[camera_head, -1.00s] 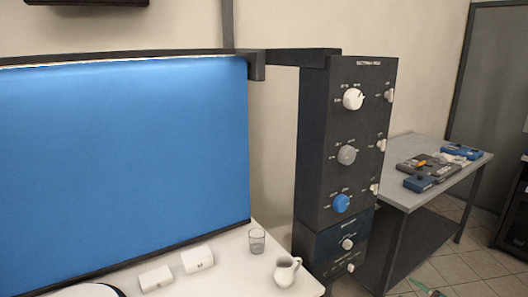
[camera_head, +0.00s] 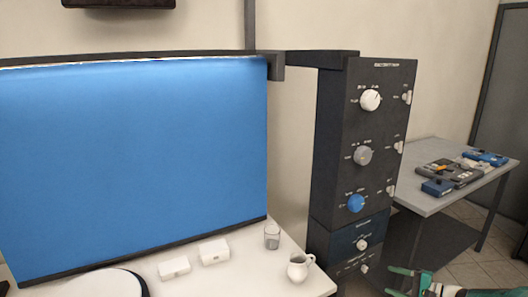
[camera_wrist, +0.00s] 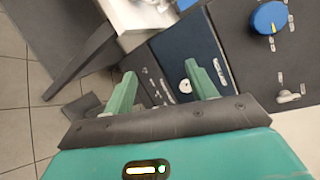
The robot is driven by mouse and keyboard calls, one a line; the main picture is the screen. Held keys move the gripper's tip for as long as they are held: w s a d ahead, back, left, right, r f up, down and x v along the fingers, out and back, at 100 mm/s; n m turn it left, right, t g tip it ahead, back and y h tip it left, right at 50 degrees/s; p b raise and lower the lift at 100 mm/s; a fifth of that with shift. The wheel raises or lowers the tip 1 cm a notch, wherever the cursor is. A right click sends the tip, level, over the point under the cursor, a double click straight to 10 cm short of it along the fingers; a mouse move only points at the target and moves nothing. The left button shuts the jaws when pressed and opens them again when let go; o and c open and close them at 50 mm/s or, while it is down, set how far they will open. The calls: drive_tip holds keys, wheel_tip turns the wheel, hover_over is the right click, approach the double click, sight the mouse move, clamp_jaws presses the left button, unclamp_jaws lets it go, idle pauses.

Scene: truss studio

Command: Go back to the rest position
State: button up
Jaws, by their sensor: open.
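My gripper (camera_head: 391,281) shows at the bottom right of the head view, partly cut off by the lower edge. In the wrist view its two green fingers (camera_wrist: 161,75) stand well apart with nothing between them. It is in front of the lower part of the dark control tower (camera_head: 330,150), and I see no contact. The tower carries a white knob (camera_head: 370,99), a grey knob (camera_head: 363,155) and a blue knob (camera_head: 355,203), with smaller white knobs below. The blue knob also shows at the upper right of the wrist view (camera_wrist: 269,17).
A white table (camera_head: 235,275) holds two white boxes, a glass (camera_head: 272,236) and a white jug (camera_head: 299,267). A blue screen (camera_head: 135,160) stands behind it. A grey table (camera_head: 430,200) with several devices is at the right.

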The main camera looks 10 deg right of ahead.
drive_tip(key=s+a+r+n+g+h, duration=0.25)
drive_tip(key=a+r+n+g, duration=0.2)
drive_tip(key=a+r, duration=0.6)
drive_tip(key=s+a+r+n+g+h, duration=0.1)
drive_tip(key=s+a+r+n+g, duration=0.35)
drive_tip(key=a, duration=1.15)
drive_tip(key=s+a+r+n+t+h, duration=0.1)
drive_tip(key=s+a+r+n+h, duration=0.1)
drive_tip(key=s, duration=0.8)
drive_tip(key=s+a+r+n+t+h, duration=0.1)
drive_tip(key=s+a+r+n+h, duration=0.2)
drive_tip(key=s+a+r, duration=0.4)
drive_tip(key=s+h, duration=0.1)
drive_tip(key=s, duration=0.2)
drive_tip(key=shift+a+t, duration=0.3)
